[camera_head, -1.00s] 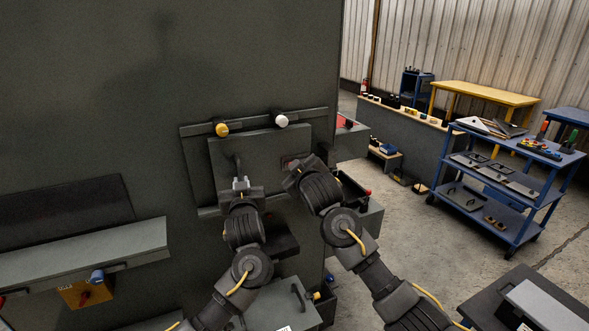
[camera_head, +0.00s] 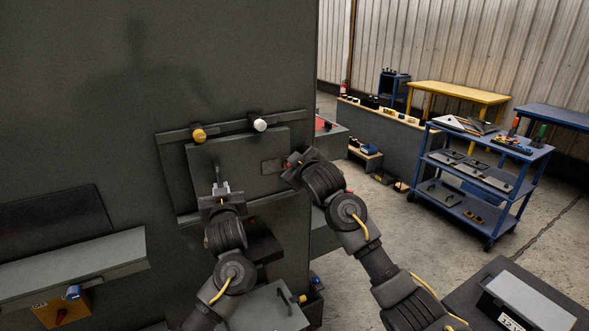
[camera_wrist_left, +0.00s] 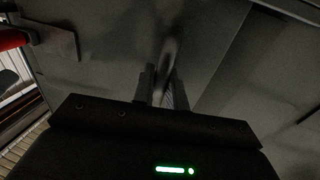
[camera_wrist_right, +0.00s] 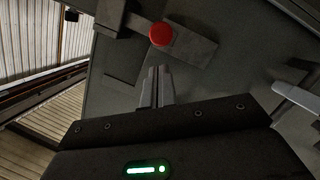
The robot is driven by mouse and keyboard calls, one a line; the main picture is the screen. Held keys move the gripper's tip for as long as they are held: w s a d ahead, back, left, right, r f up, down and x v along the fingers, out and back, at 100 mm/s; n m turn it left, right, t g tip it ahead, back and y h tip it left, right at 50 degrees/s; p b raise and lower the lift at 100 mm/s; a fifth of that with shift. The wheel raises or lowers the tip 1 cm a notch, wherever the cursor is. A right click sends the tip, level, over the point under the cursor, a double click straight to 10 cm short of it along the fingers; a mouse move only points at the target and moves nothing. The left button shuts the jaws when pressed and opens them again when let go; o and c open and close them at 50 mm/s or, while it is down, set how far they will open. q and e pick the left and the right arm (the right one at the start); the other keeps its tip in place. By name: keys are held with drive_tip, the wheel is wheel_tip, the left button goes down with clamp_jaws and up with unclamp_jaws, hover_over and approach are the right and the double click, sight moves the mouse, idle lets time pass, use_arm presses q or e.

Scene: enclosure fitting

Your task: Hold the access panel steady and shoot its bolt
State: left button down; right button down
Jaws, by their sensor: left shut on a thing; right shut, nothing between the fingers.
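The grey access panel (camera_head: 235,165) stands upright against the dark enclosure wall, under a rail with a yellow knob (camera_head: 198,135) and a white knob (camera_head: 260,124). My left gripper (camera_head: 220,188) is shut on the panel's handle (camera_head: 215,174); the handle also shows between its fingers in the left wrist view (camera_wrist_left: 170,52). My right gripper (camera_head: 291,165) is shut and empty near the panel's right edge. In the right wrist view a red knob (camera_wrist_right: 161,34) on a grey bar, apparently the bolt, lies just beyond the closed fingertips (camera_wrist_right: 158,70). Any contact is unclear.
A grey shelf (camera_head: 70,268) juts from the wall at the left. A dark box (camera_head: 262,248) and a grey lidded box (camera_head: 265,308) are below the panel.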

drive_tip(key=a+r+v, duration=0.1)
drive_tip(key=v, duration=0.9)
drive_tip(key=shift+s+r, duration=0.25)
drive_tip(key=shift+r, duration=0.05)
drive_tip(key=w+a+f, duration=0.1)
drive_tip(key=w+f, duration=0.4)
drive_tip(key=w, duration=0.5)
drive_tip(key=shift+a, duration=0.3)
drive_tip(key=shift+f, duration=0.15)
